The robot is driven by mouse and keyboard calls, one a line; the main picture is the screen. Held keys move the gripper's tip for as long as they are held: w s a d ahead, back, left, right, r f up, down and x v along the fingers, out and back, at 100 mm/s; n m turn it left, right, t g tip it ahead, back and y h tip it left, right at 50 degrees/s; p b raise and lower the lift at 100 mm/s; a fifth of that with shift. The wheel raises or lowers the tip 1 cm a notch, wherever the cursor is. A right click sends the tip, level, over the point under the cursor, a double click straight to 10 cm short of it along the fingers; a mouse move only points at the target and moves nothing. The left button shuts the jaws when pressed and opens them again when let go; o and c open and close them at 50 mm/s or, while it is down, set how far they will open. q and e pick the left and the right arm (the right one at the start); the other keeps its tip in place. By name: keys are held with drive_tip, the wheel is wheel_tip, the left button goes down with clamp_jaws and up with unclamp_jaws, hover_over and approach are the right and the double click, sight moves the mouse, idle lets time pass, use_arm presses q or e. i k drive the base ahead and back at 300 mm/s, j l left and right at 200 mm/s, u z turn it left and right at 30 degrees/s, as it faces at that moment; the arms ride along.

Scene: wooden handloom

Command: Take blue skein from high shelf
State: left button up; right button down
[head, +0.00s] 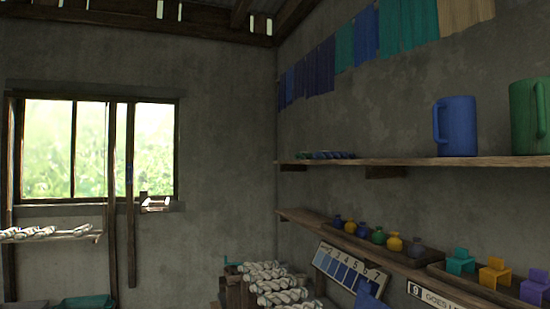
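The high shelf (420,161) runs along the right wall. A small flat group of dark blue and greenish twisted bundles (326,155), which look like skeins, lies near its far left end. They are small and dim, so I cannot tell the single skeins apart or say which one is blue. Neither of my grippers is in view.
A blue mug (456,127) and a green mug (531,115) stand on the high shelf's right part. A lower shelf (370,247) holds several small coloured pots. Pale skeins (277,282) are stacked below. A window (95,150) is at left, with wooden posts before it.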

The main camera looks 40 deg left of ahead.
sight(322, 155)
drive_tip(key=i+j+u, duration=0.1)
drive_tip(key=j, duration=0.4)
drive_tip(key=j+u, duration=0.15)
drive_tip(key=j, duration=0.3)
drive_tip(key=i+j+u, duration=0.1)
drive_tip(key=j, duration=0.35)
drive_tip(key=i+j+z, duration=0.15)
drive_tip(key=z, duration=0.55)
drive_tip(key=i+j+z, duration=0.1)
drive_tip(key=j+z, duration=1.05)
